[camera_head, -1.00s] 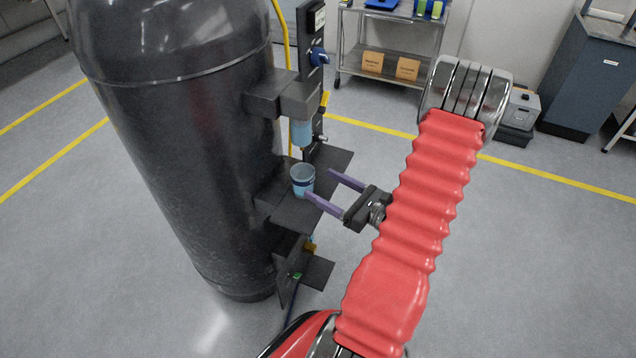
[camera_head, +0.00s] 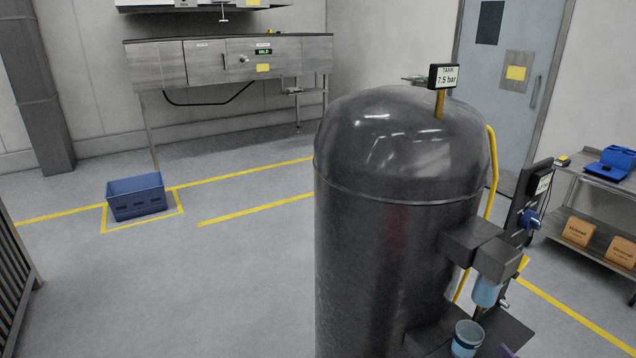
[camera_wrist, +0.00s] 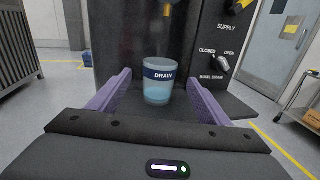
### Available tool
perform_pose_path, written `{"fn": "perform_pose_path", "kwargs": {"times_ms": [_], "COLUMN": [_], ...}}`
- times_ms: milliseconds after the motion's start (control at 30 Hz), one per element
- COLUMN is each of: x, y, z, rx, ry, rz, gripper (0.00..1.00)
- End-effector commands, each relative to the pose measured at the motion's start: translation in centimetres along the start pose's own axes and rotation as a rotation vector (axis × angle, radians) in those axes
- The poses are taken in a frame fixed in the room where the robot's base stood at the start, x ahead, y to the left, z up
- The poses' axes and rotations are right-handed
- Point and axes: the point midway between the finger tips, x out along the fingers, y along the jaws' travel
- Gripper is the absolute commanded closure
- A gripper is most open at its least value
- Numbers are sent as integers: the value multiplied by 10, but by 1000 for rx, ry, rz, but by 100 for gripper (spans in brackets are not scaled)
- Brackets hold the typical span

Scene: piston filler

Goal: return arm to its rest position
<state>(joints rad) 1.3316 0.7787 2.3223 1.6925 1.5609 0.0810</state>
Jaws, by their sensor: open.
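A small blue-tinted cup with a dark band reading DRAIN (camera_wrist: 158,82) stands upright on a dark shelf (camera_wrist: 240,108) in the wrist view. My gripper (camera_wrist: 160,77) is open, its two purple fingers on either side of the cup with a visible gap on both sides. In the head view the cup (camera_head: 467,339) is at the bottom edge, on the shelf (camera_head: 508,332) of the black tank (camera_head: 400,240), below a blue filter bowl (camera_head: 487,291). Only a purple sliver of my gripper shows there; the rest of my arm is out of view.
In the wrist view a panel (camera_wrist: 225,40) with a CLOSED/OPEN knob rises behind the cup's right. In the head view a blue crate (camera_head: 136,197) sits on the floor at left. A cart (camera_head: 600,225) stands at right.

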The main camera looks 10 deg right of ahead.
Motion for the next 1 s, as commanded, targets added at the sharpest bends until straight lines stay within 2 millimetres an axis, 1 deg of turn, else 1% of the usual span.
{"fn": "perform_pose_path", "kwargs": {"times_ms": [67, 167, 300, 367, 500, 600, 700, 800, 1000], "x": [0, -1, -7, -12, -18, -23, -29, -35, -47], "y": [3, 18, 52, 67, 106, 130, 151, 167, 189], "z": [-5, -15, -31, -33, -32, -29, -26, -22, -14], "rx": [-4, -9, -28, -56, -163, -254, -347, -445, -649], "ry": [20, 59, 132, 166, 250, 304, 352, 395, 468], "rz": [12, 68, 194, 260, 450, 585, 709, 824, 1034], "gripper": [29, 29, 29, 29, 29, 29, 29, 29, 29]}}
